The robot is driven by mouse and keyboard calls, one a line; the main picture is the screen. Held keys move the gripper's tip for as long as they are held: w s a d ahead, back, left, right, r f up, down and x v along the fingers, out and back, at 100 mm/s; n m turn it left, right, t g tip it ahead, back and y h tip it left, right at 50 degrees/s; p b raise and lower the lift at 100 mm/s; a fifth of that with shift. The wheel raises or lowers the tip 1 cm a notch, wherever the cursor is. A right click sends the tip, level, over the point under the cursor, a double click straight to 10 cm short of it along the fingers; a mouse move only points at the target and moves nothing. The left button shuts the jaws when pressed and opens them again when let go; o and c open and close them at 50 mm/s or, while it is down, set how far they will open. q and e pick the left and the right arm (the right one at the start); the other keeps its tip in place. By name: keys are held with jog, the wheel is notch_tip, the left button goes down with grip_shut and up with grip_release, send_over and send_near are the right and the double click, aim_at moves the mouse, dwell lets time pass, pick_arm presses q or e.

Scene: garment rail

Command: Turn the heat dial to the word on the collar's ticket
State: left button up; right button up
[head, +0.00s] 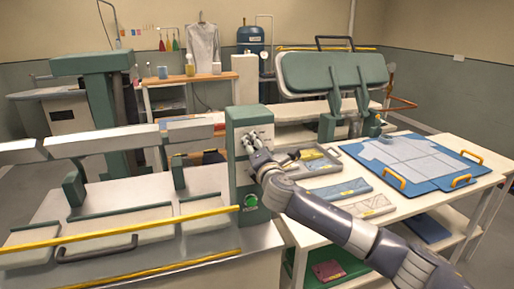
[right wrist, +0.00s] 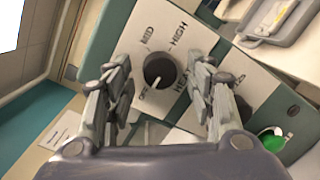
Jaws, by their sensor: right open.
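The black heat dial (right wrist: 160,69) sits on a pale panel (right wrist: 190,45) in the right wrist view. MID, HIGH, OFF and partly covered HEAT lettering surround it. Its white mark appears to point toward OFF. My right gripper (right wrist: 161,75) is open, with one finger on each side of the dial; contact cannot be told. In the head view my right gripper (head: 257,142) is at the front of the green control post (head: 240,122) and hides the dial. No collar or readable collar ticket can be made out. My left gripper is not in view.
A green button (right wrist: 268,141) is lower on the panel and shows in the head view (head: 250,201). Yellow rails (head: 150,233) and press pads (head: 120,226) are left of the post. A table with a blue board (head: 440,175) and flat packets (head: 338,190) is right.

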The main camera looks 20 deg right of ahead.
jog(key=c, duration=1.1)
jog(key=shift+o, duration=0.2)
jog(key=shift+d+r+m+g+y+p, duration=0.15)
jog(key=shift+m+y+p, duration=0.45)
jog(key=shift+m, duration=3.05)
jog(key=shift+d+m+g+y+p, duration=0.2)
jog(key=shift+m+p, duration=0.75)
jog(key=shift+m, duration=2.75)
jog(key=shift+a+r+m+g+y+p, duration=0.2)
jog(key=shift+m+y+p, duration=0.45)
jog(key=shift+m, duration=3)
jog(key=shift+d+f, duration=0.1)
jog(key=shift+d, duration=0.1)
